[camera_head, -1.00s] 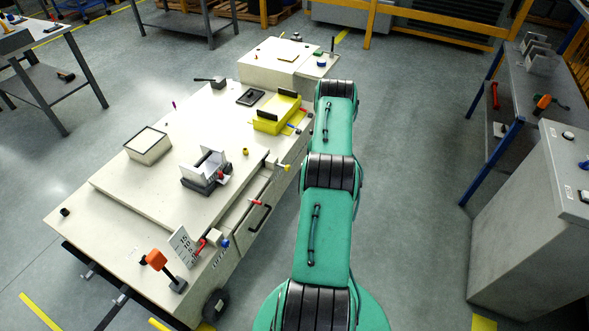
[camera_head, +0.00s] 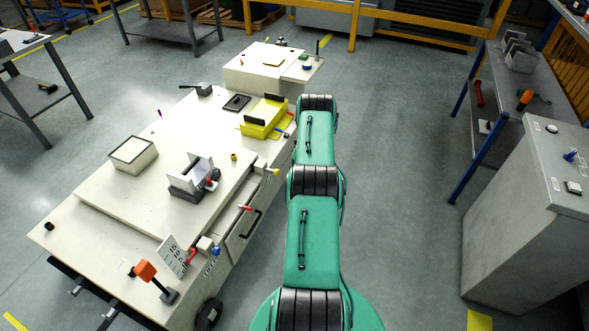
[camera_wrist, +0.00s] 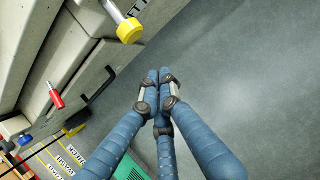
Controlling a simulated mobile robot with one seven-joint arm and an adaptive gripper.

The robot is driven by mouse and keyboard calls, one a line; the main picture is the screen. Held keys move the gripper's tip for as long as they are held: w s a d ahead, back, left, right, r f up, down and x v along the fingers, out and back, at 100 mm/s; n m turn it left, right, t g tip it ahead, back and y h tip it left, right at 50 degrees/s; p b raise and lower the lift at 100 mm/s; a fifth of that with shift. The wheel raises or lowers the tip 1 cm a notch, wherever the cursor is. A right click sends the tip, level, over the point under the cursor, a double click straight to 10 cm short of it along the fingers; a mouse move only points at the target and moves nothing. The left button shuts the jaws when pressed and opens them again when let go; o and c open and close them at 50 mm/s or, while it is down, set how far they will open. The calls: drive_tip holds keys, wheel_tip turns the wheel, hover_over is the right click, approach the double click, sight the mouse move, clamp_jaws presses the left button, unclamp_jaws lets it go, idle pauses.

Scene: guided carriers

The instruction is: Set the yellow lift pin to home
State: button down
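The yellow lift pin, a yellow-headed knob on a pale shaft, sticks out of the right side of the long cream carrier (camera_head: 100,195) in the head view (camera_head: 275,172). In the wrist view its yellow head (camera_wrist: 130,31) is large, at the upper left. My gripper (camera_wrist: 160,78) has blue fingers with their tips close together and nothing seen between them. In the wrist view it hangs over bare floor, below and right of the yellow head, apart from it. In the head view my green arm hides the gripper.
A red-tipped pin (camera_wrist: 56,98) and a black handle (camera_wrist: 92,96) sit on the same carrier side. A blue knob (camera_head: 216,251) is nearer the front. A grey cabinet (camera_head: 515,220) and a workbench (camera_head: 510,85) stand right. The floor between is clear.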

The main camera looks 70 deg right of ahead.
sight(272, 171)
drive_tip(key=w+f+b, duration=0.2)
drive_tip(key=w+f, duration=0.2)
drive_tip(key=w, duration=0.1)
drive_tip(key=shift+w, duration=0.3)
idle(0.4)
drive_tip(key=shift+w, duration=2.55)
